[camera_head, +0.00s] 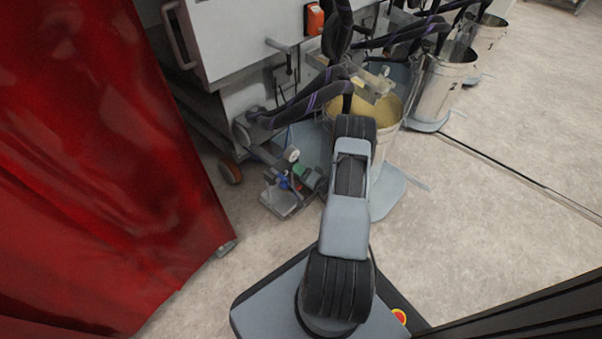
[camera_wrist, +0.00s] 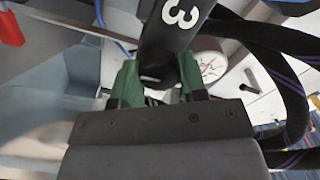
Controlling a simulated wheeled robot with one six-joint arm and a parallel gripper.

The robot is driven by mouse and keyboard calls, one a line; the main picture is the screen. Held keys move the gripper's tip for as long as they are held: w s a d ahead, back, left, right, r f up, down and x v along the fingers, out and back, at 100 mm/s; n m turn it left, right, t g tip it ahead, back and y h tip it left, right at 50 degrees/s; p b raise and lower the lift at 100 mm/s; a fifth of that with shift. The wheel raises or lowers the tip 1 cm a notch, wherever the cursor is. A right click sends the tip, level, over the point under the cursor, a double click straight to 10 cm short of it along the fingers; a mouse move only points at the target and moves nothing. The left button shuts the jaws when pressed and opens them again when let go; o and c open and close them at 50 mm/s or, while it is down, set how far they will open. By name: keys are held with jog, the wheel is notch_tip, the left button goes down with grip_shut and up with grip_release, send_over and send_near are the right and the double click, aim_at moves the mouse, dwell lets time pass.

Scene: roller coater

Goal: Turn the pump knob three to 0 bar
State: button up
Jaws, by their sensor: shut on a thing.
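The pump knob three is a black part with a white "3" (camera_wrist: 176,24) at the top middle of the wrist view. My gripper (camera_wrist: 158,77) has green fingers on either side of its lower end and is shut on it. In the head view my gripper (camera_head: 303,173) is low at the pump stand, beyond my arm, and the knob cannot be made out there. A round pressure gauge (camera_wrist: 211,67) with a white face shows just right of the knob, partly covered; its reading is too small to tell. It also shows in the head view (camera_head: 291,155).
The pump stand's grey base (camera_head: 284,203) is on the floor. A metal bucket (camera_head: 385,145) with yellowish contents stands close right of it, with black hoses above. A white machine cabinet (camera_head: 245,40) is behind. A red curtain (camera_head: 90,150) fills the left. Floor is clear at right.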

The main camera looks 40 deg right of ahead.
jog(key=n+b, duration=0.1)
jog(key=n, duration=0.2)
jog(key=shift+n, duration=2.3)
jog(key=o, duration=0.9)
